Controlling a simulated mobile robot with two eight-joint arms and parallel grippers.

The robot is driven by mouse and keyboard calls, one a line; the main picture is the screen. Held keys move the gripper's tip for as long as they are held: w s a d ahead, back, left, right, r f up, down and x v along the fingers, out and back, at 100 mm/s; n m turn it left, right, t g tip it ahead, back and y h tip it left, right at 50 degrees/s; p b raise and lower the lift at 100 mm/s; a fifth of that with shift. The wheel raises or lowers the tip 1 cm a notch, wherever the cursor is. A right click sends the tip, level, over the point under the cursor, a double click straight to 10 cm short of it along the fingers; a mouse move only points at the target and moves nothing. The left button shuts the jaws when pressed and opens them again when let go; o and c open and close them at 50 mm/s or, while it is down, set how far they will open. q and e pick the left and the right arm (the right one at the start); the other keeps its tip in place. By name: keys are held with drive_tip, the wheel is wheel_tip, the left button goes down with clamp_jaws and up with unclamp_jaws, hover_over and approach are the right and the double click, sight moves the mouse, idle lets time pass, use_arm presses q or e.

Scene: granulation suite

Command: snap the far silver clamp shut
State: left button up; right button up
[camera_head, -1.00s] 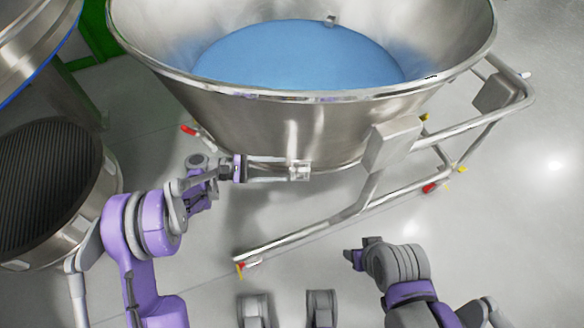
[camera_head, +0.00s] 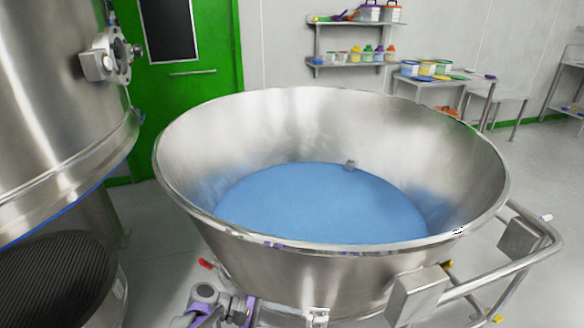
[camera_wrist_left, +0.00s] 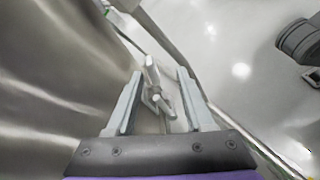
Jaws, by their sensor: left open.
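A silver clamp (camera_wrist_left: 155,92) with a short rod-like lever shows in the left wrist view, beside the steel wall of the bowl. My left gripper (camera_wrist_left: 155,82) is open, with one finger on each side of the clamp; I cannot tell whether either touches it. In the head view my left gripper (camera_head: 245,310) is at the bottom edge, under the bowl's near side. A small silver fitting (camera_head: 318,316) shows to its right, cut by the frame edge. A dark part of my right arm (camera_wrist_left: 300,42) is at the right of the wrist view; its jaw opening cannot be made out.
The large steel bowl (camera_head: 270,270) holds blue material (camera_head: 320,205). Its tubular frame (camera_head: 535,255) and a grey box (camera_head: 415,292) are at the right. A tall steel vessel (camera_head: 50,110) stands left. Shelves (camera_head: 350,64) and a table (camera_head: 455,82) are at the back.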

use_arm(q)
drive_tip(key=s+a+r+m+t+y, duration=0.1)
drive_tip(key=s+a+m+t+y, duration=0.1)
drive_tip(key=s+a+m+y, duration=0.75)
drive_tip(key=s+a+m+t+y, duration=0.15)
drive_tip(key=s+a+y, duration=0.45)
drive_tip(key=s, duration=0.8)
wheel_tip(320, 180, up, 26)
drive_tip(key=a+t+h+p, duration=0.1)
drive_tip(key=t+p, duration=0.1)
drive_tip(key=p, duration=2)
drive_tip(key=shift+w+a+p, duration=0.3)
drive_tip(key=shift+w+p, duration=0.05)
drive_tip(key=shift+w, duration=0.05)
use_arm(e)
wheel_tip(320, 180, up, 26)
drive_tip(key=w+t, duration=0.1)
use_arm(q)
drive_tip(key=shift+s, duration=0.1)
use_arm(e)
drive_tip(key=shift+s, duration=0.1)
drive_tip(key=shift+c, duration=0.6)
use_arm(q)
drive_tip(key=shift+d, duration=0.15)
use_arm(e)
drive_tip(key=shift+d, duration=0.1)
